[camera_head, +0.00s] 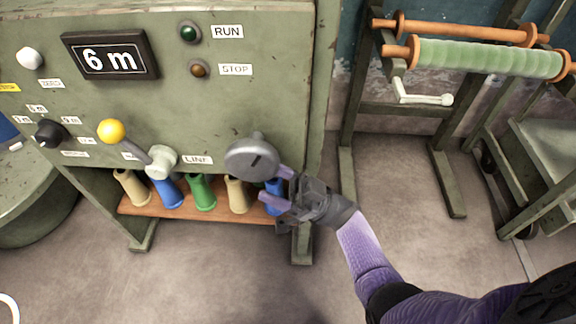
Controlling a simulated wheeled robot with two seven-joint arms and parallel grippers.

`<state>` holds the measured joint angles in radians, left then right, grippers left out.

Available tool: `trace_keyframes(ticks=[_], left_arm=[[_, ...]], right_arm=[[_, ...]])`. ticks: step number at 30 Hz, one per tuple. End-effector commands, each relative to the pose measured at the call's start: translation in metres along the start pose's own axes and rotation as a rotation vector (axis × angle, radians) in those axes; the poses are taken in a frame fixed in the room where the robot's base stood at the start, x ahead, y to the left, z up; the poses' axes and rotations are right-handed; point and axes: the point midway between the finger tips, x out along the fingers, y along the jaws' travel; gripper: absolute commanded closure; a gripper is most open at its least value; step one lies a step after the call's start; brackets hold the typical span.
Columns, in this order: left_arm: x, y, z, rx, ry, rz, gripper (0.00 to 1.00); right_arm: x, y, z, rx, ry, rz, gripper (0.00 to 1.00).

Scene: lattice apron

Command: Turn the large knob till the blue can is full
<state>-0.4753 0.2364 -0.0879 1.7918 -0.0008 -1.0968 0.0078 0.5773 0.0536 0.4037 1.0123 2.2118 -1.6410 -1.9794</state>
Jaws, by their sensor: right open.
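The large grey knob (252,157) sits low on the right of the green machine panel (260,100), with a dark mark on its face. My right gripper (273,186) is open and empty, just below and right of the knob; its purple fingers point toward the panel. I cannot tell whether a finger touches the knob. I cannot clearly identify a blue can; only part of a blue thing (8,133) shows at the left edge, and its inside is hidden. My left gripper is not in view.
A yellow-tipped lever (111,131), a black dial (50,133), and RUN (189,32) and STOP (199,69) lamps are on the panel. Several coloured cones stand on the wooden shelf (210,217). A roller rack (487,57) with a crank stands right. Floor in front is clear.

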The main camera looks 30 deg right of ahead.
Motion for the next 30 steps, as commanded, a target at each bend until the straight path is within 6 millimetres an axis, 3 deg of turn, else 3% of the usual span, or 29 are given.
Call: trace_keyframes(ticks=[3, 9, 25, 28, 30], left_arm=[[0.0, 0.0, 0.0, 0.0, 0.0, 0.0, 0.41], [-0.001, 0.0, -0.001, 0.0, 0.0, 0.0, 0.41], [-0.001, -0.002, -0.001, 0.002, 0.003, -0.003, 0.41], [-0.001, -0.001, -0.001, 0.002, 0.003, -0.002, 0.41], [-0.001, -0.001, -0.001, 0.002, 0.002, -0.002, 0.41]], right_arm=[[-0.029, 0.001, 0.0, 0.001, -0.003, 0.003, 0.25], [-0.051, 0.0, 0.0, 0.0, -0.002, 0.0, 0.25], [-0.056, -0.003, 0.003, 0.017, -0.018, -0.007, 0.25], [-0.07, -0.028, 0.032, 0.204, -0.222, -0.057, 0.25], [-0.1, -0.068, 0.069, 0.456, -0.525, -0.091, 0.25]])
